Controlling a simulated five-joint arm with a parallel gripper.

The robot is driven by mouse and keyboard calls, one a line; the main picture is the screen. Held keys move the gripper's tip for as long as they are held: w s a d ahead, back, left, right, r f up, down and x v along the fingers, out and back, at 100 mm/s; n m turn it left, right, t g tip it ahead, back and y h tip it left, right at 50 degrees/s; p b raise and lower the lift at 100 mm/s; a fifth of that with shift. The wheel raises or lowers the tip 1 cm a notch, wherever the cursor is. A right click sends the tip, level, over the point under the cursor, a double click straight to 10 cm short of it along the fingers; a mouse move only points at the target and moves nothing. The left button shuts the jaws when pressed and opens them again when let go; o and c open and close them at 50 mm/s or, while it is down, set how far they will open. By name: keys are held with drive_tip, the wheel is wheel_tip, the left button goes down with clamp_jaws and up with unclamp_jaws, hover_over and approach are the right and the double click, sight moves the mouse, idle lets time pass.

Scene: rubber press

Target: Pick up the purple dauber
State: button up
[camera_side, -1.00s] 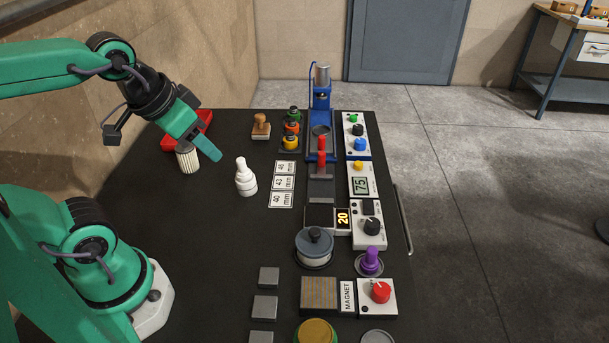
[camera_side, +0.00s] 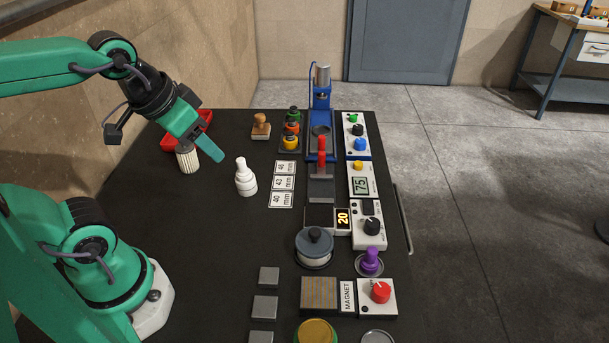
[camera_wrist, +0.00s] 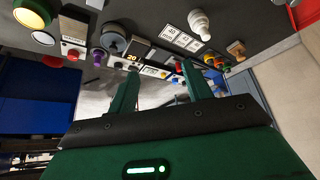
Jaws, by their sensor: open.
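The purple dauber (camera_side: 371,256) stands upright in a small round dish on the right side of the black table, just above the red-knob box. In the wrist view it is a small purple shape (camera_wrist: 98,58) at the upper left. My gripper (camera_side: 206,157) is at the left of the table, far from the dauber, above the area between the red tray and the white bottle. Its two green fingers (camera_wrist: 160,88) are apart in the wrist view, with nothing between them.
A white bottle (camera_side: 245,178) stands right of my gripper, and a ribbed cream cylinder (camera_side: 188,159) is close beneath it. A lidded grey pot (camera_side: 314,246) is left of the dauber. The magnet box's red knob (camera_side: 381,292) is below it. The table's left-centre is clear.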

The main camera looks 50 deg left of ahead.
drive_tip(key=w, duration=0.1)
drive_tip(key=g, duration=0.5)
hover_over(372, 250)
drive_tip(key=a, duration=0.1)
wheel_tip(372, 250, down, 14)
drive_tip(key=shift+w+f, duration=0.15)
drive_tip(key=shift+d+f+g, duration=0.3)
drive_tip(key=shift+d+f, duration=0.1)
drive_tip(key=shift+f, duration=1.25)
drive_tip(key=shift+f, duration=0.1)
drive_tip(key=shift+d+f, duration=0.1)
drive_tip(key=shift+f, duration=2.4)
